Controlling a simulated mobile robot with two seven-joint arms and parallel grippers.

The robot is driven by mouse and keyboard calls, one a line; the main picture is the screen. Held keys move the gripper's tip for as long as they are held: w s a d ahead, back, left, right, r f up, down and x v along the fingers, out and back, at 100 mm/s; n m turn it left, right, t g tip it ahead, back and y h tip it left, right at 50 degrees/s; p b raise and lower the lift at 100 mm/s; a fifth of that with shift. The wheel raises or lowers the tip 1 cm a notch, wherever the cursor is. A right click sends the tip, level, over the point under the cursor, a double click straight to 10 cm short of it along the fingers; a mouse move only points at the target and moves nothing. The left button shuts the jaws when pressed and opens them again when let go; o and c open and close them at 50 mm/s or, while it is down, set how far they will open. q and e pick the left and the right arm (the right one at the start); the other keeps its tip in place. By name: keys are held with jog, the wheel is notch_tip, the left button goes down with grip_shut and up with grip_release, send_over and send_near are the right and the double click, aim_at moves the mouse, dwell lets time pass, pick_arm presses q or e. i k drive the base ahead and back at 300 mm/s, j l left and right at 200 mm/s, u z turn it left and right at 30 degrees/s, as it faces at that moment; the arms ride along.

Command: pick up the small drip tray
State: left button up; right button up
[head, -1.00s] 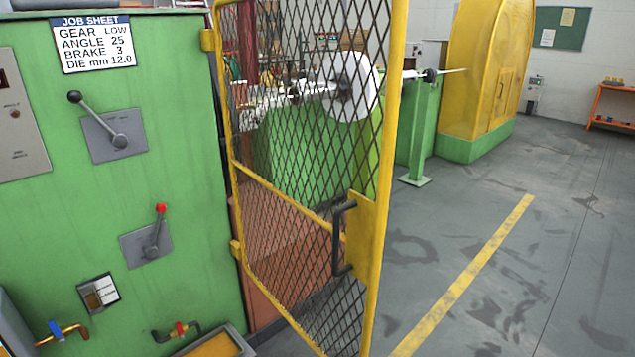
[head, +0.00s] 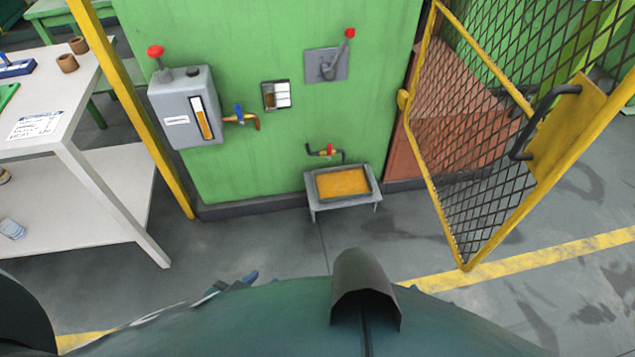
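The small drip tray (head: 345,198) is a shallow grey rectangular tray filled with amber liquid. It sits level on a low grey stand (head: 318,209) on the floor, against the foot of the green machine cabinet, below a small pipe with a red-handled tap (head: 328,151). A small grey and blue part that seems to be my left gripper (head: 236,285) shows at the edge of my teal body, lower left of the tray and well apart from it. Most of it is hidden, so its opening cannot be told. My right gripper is not in view.
An open yellow mesh gate (head: 475,130) stands right of the tray. A yellow post (head: 130,110) and a white table (head: 65,135) stand to the left. A grey oil box (head: 185,107) with a blue-handled tap hangs on the cabinet. The floor before the tray is clear.

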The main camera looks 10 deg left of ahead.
aim_at(351, 181)
jog(key=i+j+u, duration=0.4)
jog(key=i, duration=0.2)
jog(key=i+l, duration=0.1)
jog(key=i, duration=0.7)
